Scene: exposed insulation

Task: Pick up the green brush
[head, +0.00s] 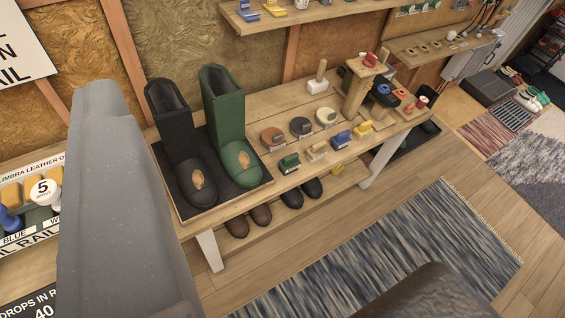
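The green brush (289,162) is small and lies near the front edge of the wooden bench (385,143), right of the green boot. A tan brush (317,151), a blue-and-yellow brush (341,139) and a yellow brush (363,128) lie in a row to its right. My gripper (265,178) shows as a big grey finger at the left and a dark finger at the bottom right. The fingers are wide apart, with nothing seen between them close up. The green brush is well beyond them.
A black boot (176,112) and a green boot (224,110) stand on a dark tray left of the brush. Round tins (301,126) lie behind it. A wooden stand (358,88) is at the right. Shoes (292,198) sit below. A striped rug (390,250) covers the open floor.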

